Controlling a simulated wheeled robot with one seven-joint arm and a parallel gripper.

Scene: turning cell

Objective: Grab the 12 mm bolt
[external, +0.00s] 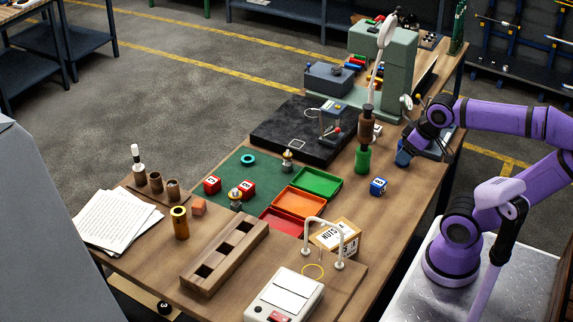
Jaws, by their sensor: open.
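I cannot make out the 12 mm bolt in the external view; it is too small to tell or hidden. My gripper (405,152) is open at the end of the purple arm, low over the right side of the wooden workbench (408,205). A dark tray (440,147) lies close beside it, partly hidden by my wrist, and its contents are not clear. I cannot tell whether anything is between the fingers.
A blue numbered cube (378,187) and a green-and-brown upright stack (364,145) stand left of my gripper. A green machine (385,60) is behind. Green (317,182), orange (299,203) and red (282,222) trays lie mid-bench.

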